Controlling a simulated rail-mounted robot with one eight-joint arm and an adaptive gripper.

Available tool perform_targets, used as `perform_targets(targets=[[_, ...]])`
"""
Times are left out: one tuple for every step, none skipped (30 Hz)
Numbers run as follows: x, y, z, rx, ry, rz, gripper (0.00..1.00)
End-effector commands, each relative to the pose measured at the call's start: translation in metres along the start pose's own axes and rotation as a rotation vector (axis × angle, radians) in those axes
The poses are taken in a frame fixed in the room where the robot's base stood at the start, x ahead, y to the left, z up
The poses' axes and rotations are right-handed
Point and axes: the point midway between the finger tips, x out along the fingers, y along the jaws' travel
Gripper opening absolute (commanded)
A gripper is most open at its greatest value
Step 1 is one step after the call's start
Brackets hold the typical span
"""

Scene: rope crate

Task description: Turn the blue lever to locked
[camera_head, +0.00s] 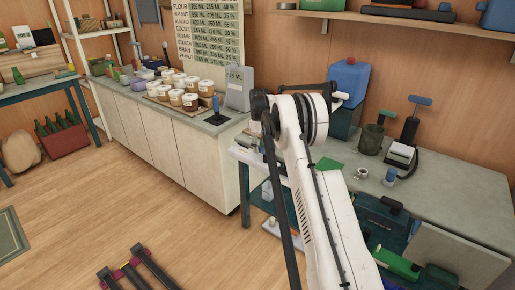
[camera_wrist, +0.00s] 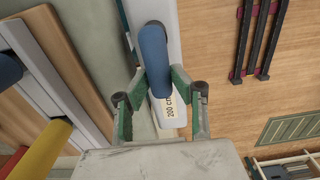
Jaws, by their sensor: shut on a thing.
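In the wrist view, the blue lever (camera_wrist: 155,60) is a thick rounded blue handle, running from the upper middle down between my fingers. My gripper (camera_wrist: 160,97) has its two green and dark fingers on either side of the handle and is shut on it. No locked mark is readable.
Jars (camera_head: 189,101) fill the left counter. In the wrist view, yellow (camera_wrist: 40,148) and blue (camera_wrist: 8,70) parts lie left.

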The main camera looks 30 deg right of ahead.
Motion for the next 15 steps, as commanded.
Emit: perform_targets(targets=[[-0.0003, 0.0005, 0.0, 0.001, 0.001, 0.001, 0.0], [-0.0003, 0.0005, 0.0, 0.001, 0.001, 0.001, 0.25], [-0.0003, 0.0005, 0.0, 0.001, 0.001, 0.001, 0.31], [-0.0003, 0.0005, 0.0, 0.001, 0.001, 0.001, 0.35], [-0.0003, 0.0004, 0.0, 0.001, 0.001, 0.001, 0.39], [-0.0003, 0.0004, 0.0, 0.0, 0.001, 0.001, 0.41], [-0.0003, 0.0004, 0.0, 0.0, 0.001, 0.001, 0.41], [-0.0002, 0.0003, 0.0, 0.0, 0.0, 0.001, 0.41], [-0.0002, 0.0003, 0.0, 0.0, 0.0, 0.001, 0.41], [-0.0002, 0.0003, 0.0, 0.0, 0.0, 0.001, 0.41], [-0.0002, 0.0002, 0.0, 0.0, 0.0, 0.001, 0.41], [-0.0003, 0.0002, 0.0, 0.0, 0.0, 0.001, 0.41], [-0.0006, 0.0002, 0.0, 0.0, 0.0, 0.001, 0.41], [-0.0013, 0.0002, 0.0, 0.0, 0.0, 0.001, 0.41], [-0.0031, 0.0001, 0.0, 0.0, 0.0, 0.001, 0.41]])
